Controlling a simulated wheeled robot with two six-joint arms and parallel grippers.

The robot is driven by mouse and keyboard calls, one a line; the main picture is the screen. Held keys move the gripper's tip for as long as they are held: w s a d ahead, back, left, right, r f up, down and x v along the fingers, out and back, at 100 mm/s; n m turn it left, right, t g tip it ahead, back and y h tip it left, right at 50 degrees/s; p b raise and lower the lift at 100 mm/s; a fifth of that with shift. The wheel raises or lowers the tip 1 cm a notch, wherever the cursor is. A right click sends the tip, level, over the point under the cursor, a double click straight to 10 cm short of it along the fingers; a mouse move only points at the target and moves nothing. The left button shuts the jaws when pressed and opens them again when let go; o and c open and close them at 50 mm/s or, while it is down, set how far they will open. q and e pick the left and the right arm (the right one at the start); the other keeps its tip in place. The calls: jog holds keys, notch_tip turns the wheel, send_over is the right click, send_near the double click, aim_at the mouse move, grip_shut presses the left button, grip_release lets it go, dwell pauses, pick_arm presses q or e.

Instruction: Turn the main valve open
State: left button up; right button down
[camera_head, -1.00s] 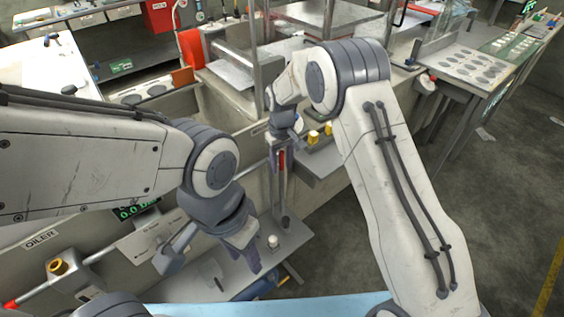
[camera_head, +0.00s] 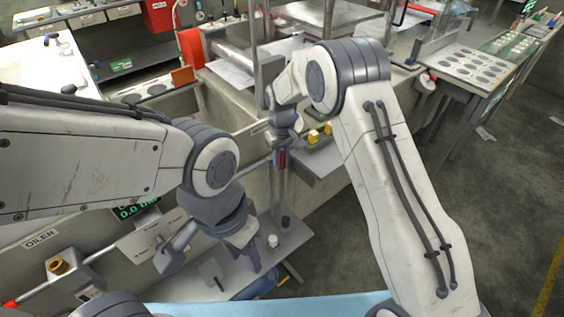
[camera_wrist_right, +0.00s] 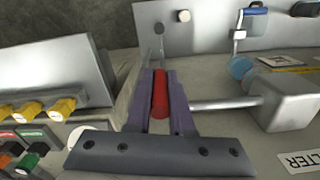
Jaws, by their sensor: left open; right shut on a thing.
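The valve's red handle (camera_wrist_right: 160,94) sits between the purple fingers of my right gripper (camera_wrist_right: 161,82) in the right wrist view. The fingers are shut on it. In the head view my right gripper (camera_head: 284,158) is at the pipe beside the basin wall, with a little red showing between its fingers. A grey pipe (camera_wrist_right: 222,104) runs right from behind the fingers to a grey block (camera_wrist_right: 292,101). The valve's body is mostly hidden by my gripper. My left gripper (camera_head: 247,256) is open and empty, pointing down above the low metal ledge.
A panel with yellow knobs (camera_wrist_right: 38,110) stands left of my right gripper in the wrist view. A white cap (camera_head: 273,241) is on the ledge near my left gripper. A yellow knob (camera_head: 58,266) sits below the OILER label (camera_head: 41,238).

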dwell(0.9)
jog(key=shift+a+f+t+h+b, duration=0.1)
jog(key=shift+a+t+h+b, duration=0.15)
jog(key=shift+t+h+b, duration=0.5)
jog(key=shift+s+a+f+t+h+b, duration=0.15)
jog(key=shift+t+h+b, duration=0.45)
jog(key=shift+b, duration=0.9)
jog(key=shift+s+a+r+t+h+b, duration=0.1)
jog(key=shift+a+t+h+b, duration=0.2)
jog(key=shift+h+b, duration=0.9)
jog(key=shift+s+a+f+t+h+b, duration=0.15)
jog(key=shift+t+h+b, duration=0.3)
jog(key=shift+b, duration=1.35)
jog(key=shift+d+r, duration=0.1)
jog(key=shift+r, duration=0.05)
jog(key=c, duration=0.8)
grip_release()
jog(key=v, duration=1)
jog(key=shift+s+r+b, duration=0.1)
jog(key=shift+r+b, duration=0.1)
jog(key=shift+b, duration=0.15)
